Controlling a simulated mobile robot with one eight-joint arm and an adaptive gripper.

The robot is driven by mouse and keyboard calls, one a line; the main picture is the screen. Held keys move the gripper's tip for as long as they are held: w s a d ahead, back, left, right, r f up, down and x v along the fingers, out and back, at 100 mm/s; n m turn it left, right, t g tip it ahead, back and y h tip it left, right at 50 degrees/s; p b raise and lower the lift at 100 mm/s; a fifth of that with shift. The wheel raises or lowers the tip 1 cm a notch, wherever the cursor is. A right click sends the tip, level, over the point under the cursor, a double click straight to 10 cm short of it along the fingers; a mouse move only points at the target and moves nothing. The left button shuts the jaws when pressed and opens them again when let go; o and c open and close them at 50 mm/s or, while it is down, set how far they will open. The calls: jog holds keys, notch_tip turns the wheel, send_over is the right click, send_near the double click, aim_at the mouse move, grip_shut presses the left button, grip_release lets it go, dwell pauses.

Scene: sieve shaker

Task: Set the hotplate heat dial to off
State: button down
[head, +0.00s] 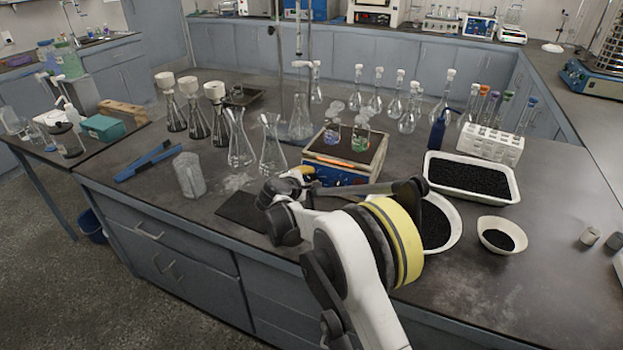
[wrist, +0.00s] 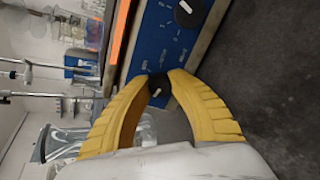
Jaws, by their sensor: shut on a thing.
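The hotplate (head: 340,178) stands on the bench in the head view, with a blue front panel, an orange band and glassware on its top. In the wrist view its blue panel (wrist: 158,45) appears turned sideways, with white markings too small to read. My gripper (wrist: 158,82) has its yellow fingertips closed around a small black dial (wrist: 157,90) with a white mark. A second black dial (wrist: 187,13) with a white pointer line sits farther along the panel, clear of the fingers. I cannot tell which label belongs to which dial. In the head view my gripper (head: 303,175) is at the panel's left end.
Erlenmeyer flasks (head: 272,150) stand just left of the hotplate. A dark blue bottle (head: 437,133), a white test tube rack (head: 491,144) and a white tray of black granules (head: 432,172) are to the right. A dark mat (head: 240,212) lies at the front edge.

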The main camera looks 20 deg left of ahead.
jog(key=c, duration=1.2)
grip_release()
jog(key=shift+o, duration=0.2)
jog(key=d+v, duration=0.1)
jog(key=v, duration=1.1)
jog(key=shift+a, duration=0.4)
